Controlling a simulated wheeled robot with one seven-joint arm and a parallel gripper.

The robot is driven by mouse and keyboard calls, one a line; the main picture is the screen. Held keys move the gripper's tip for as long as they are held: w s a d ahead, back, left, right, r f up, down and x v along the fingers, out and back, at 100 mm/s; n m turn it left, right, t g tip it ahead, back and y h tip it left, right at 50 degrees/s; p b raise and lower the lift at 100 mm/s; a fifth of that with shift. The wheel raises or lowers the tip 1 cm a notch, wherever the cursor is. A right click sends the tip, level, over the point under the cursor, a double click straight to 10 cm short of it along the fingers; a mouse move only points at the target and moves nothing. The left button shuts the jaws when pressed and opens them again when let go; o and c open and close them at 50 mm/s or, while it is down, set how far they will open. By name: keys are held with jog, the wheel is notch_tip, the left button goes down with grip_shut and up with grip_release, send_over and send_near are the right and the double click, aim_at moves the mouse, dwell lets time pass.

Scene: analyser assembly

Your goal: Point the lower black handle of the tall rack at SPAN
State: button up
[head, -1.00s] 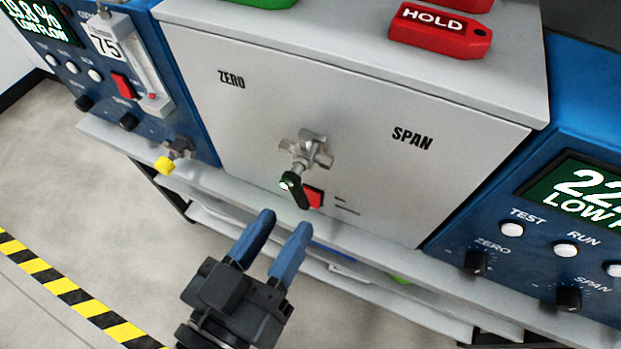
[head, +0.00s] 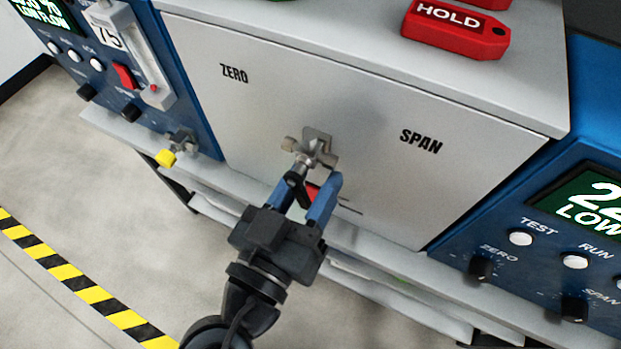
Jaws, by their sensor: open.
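The black handle (head: 293,182) sits on a metal valve (head: 318,150) on the front of the pale grey cabinet. The handle points down, toward neither label. Whether the fingers touch the handle cannot be told. The handle's lower part is partly hidden by my gripper.
A red HOLD tag (head: 455,27) lies on top. Blue analysers with knobs (head: 480,268) flank the cabinet. A grey shelf edge (head: 390,263) runs below.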

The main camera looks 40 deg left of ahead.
jog(key=shift+c, duration=0.2)
grip_shut()
jog(key=shift+w+d+r+n+p, duration=0.15)
jog(key=shift+d+n+p, duration=0.1)
jog(key=shift+n, duration=0.5)
jog(key=shift+s+d+r+n+p, duration=0.1)
jog(key=shift+d+n+p, duration=0.2)
jog(key=shift+n, duration=0.5)
jog(key=shift+w+d+r+n+p, duration=0.15)
jog(key=shift+d+n+p, duration=0.1)
jog(key=shift+n, duration=0.5)
jog(key=shift+o, duration=0.2)
grip_release()
jog(key=shift+s, duration=0.1)
jog(key=b+v, duration=0.1)
jog(key=v, duration=0.6)
jog(key=shift+s+b, duration=0.35)
